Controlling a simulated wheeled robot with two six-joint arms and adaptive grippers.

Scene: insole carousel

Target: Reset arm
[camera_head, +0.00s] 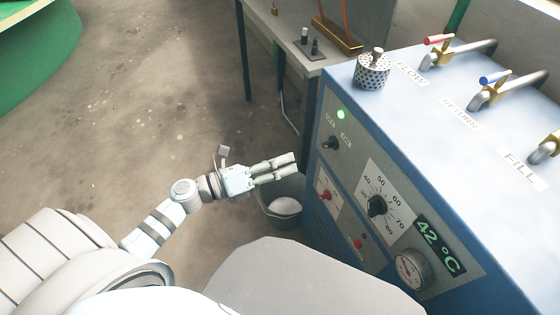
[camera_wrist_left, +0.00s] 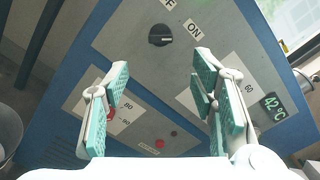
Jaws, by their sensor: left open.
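My left gripper (camera_head: 274,169) is in the middle of the head view, open and empty, pointing at the front panel of a blue machine (camera_head: 315,203). In the left wrist view its two teal-padded fingers (camera_wrist_left: 160,95) stand wide apart with the grey panel (camera_wrist_left: 150,75) beyond them. Nothing is between the pads but the view of the panel. The fingers look apart from the panel. My right gripper is not in view.
The panel carries a black switch (camera_wrist_left: 161,35), a temperature dial (camera_head: 377,206), a red knob (camera_head: 325,195), a gauge (camera_head: 411,269) and a 42 °C display (camera_head: 438,246). A bucket (camera_head: 281,215) stands below my gripper. A workbench (camera_head: 290,42) is behind. Open floor lies left.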

